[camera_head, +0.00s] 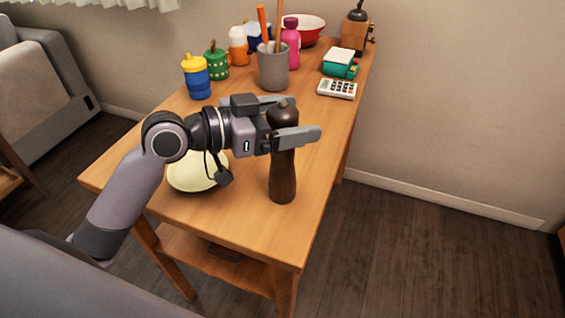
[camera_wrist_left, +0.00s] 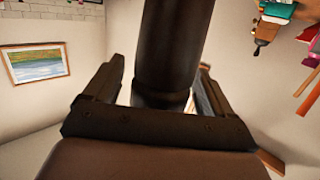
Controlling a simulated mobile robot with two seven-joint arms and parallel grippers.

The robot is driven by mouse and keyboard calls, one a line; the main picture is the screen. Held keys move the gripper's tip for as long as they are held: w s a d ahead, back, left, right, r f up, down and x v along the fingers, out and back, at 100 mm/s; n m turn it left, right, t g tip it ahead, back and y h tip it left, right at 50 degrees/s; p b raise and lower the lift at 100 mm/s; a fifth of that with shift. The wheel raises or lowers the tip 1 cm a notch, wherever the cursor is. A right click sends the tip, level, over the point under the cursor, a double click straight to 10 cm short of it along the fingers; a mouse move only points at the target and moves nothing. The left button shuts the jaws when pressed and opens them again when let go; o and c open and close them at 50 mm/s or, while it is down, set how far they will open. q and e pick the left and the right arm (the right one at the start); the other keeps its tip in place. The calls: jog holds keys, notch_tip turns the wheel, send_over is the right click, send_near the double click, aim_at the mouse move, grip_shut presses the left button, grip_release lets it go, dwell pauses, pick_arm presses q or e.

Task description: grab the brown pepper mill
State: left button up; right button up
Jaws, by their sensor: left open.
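The brown pepper mill (camera_head: 283,178) stands upright near the front right part of the wooden table. My left gripper (camera_head: 295,118) is open around its upper part, one finger on the far side and one on the near side. The near finger hides part of the mill's neck. In the left wrist view the dark mill (camera_wrist_left: 172,45) rises between the two fingers of my left gripper (camera_wrist_left: 160,90), with gaps showing beside its narrow part. My right gripper is in neither view.
A pale yellow plate (camera_head: 190,178) lies left of the mill, below my left wrist. A grey utensil cup (camera_head: 273,72), a calculator (camera_head: 337,89), a blue and yellow cup (camera_head: 196,80) and a pink bottle (camera_head: 291,45) stand farther back. The table's right edge is close to the mill.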

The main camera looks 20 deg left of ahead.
pick_arm(q)
jog(key=shift+w+d, duration=0.15)
grip_shut()
